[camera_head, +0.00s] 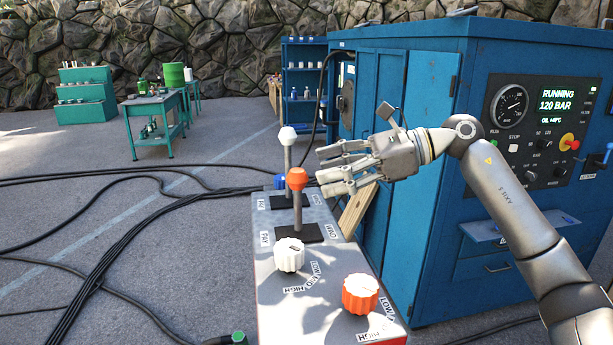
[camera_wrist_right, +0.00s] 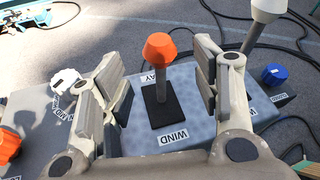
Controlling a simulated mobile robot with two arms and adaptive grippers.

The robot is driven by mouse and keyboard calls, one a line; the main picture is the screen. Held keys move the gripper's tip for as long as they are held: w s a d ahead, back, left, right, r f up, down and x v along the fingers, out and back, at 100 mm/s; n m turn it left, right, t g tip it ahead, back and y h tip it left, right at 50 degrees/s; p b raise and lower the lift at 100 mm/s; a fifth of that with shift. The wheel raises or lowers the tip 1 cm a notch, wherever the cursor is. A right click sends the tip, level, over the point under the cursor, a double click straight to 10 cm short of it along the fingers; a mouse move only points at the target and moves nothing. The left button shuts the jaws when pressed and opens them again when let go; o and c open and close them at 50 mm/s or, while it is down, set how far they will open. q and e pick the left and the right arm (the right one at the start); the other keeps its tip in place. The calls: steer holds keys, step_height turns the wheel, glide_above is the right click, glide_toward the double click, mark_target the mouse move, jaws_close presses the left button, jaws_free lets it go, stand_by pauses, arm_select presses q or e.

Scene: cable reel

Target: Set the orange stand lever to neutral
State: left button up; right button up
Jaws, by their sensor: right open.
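The orange stand lever (camera_head: 297,180) has an orange knob on a grey shaft. It rises from a black plate (camera_head: 310,233) on the grey control stand, between the PAY and WIND labels. In the head view the shaft looks close to upright. My right gripper (camera_head: 324,167) is open, just right of the orange knob. In the right wrist view the lever (camera_wrist_right: 160,47) stands between the two spread fingers, with visible gaps on both sides. My left gripper is not in view.
A white-knobbed lever (camera_head: 288,140) stands behind the orange one. A white dial (camera_head: 289,254) and an orange dial (camera_head: 360,293) sit on the stand nearer me. A blue cabinet (camera_head: 430,120) stands at right. Black cables (camera_head: 110,235) lie on the floor at left.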

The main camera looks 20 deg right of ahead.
steer(key=v, duration=0.5)
steer(key=shift+s+d, duration=0.15)
steer(key=shift+d, duration=0.1)
stand_by(0.3)
